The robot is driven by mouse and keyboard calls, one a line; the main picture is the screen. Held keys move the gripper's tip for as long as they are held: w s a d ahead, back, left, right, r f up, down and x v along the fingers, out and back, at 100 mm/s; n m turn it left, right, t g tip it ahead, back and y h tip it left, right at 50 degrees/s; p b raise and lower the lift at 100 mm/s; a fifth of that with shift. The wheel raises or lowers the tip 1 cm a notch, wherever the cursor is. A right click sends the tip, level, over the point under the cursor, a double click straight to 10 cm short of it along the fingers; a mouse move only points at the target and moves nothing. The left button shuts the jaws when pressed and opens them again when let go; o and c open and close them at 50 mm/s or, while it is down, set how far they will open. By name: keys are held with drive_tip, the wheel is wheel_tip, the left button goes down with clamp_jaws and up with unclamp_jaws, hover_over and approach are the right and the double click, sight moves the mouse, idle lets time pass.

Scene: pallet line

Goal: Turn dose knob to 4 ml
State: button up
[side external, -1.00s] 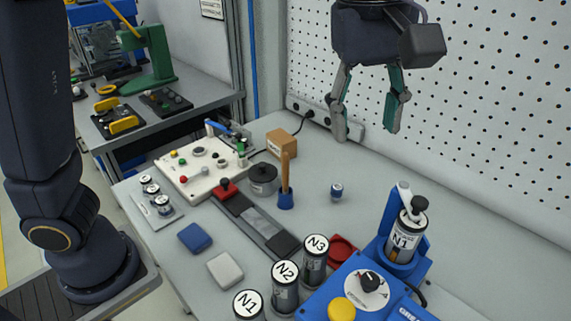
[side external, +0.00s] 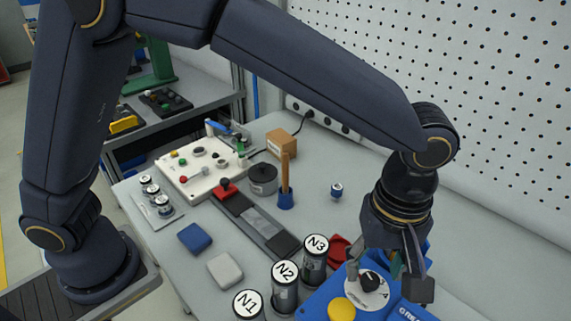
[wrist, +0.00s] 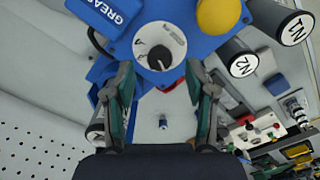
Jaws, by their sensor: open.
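The black dose knob (side external: 369,281) sits on a round white dial (side external: 378,298) on top of the blue grease unit (side external: 322,302). In the wrist view the knob (wrist: 160,59) lies between the fingertips of my open gripper (wrist: 160,68), with a gap visible on each side. The dial (wrist: 175,37) has dark marks too small to read, so I cannot tell the setting. In the side view my gripper (side external: 384,278) points down over the dial, one finger close to the knob.
A yellow button (side external: 341,309) is close beside the dial. Canisters N2 (side external: 285,285) and N3 (side external: 315,260) stand left of the unit. A red piece (side external: 340,246) lies behind it. A blue cup with a wooden handle (side external: 286,198) stands further back.

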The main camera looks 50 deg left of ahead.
sight(369, 284)
drive_tip(key=shift+f, duration=1.35)
clamp_jaws()
